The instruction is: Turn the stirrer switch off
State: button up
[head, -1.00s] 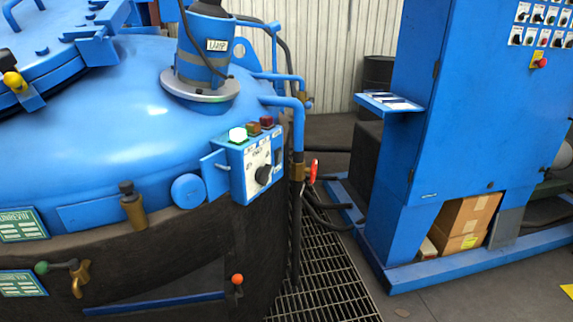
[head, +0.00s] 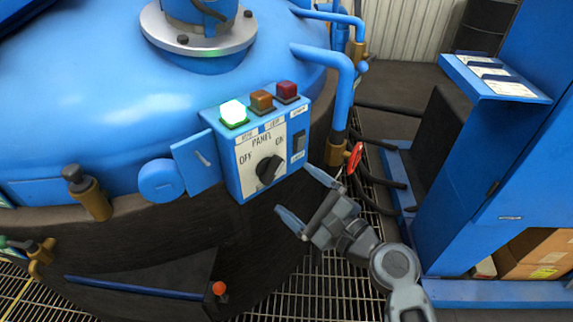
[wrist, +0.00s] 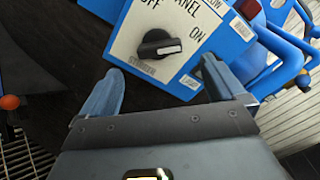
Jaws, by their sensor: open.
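The stirrer switch is a black rotary knob (head: 268,169) on the white plate of a blue control box (head: 230,185), with OFF on its left and ON on its right. In the wrist view the knob (wrist: 157,46) has a white mark at its right end, on the ON side, and a label below it reads STIRRER. My gripper (head: 294,190) is open and empty, below and right of the knob in the head view. In the wrist view the knob lies ahead, between and beyond the fingertips (wrist: 162,65). The fingers appear apart from it.
A lit green lamp (head: 233,112), an orange lamp (head: 262,101) and a red lamp (head: 287,92) top the box. A black rocker switch (head: 299,142) is right of the knob. A blue pipe (head: 343,85) and a red valve handle (head: 355,158) stand close to the right.

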aim_at(276, 174)
jog(key=x, duration=0.7)
jog(key=shift+f, duration=0.1)
jog(key=c, duration=1)
jog(key=shift+c, duration=0.2)
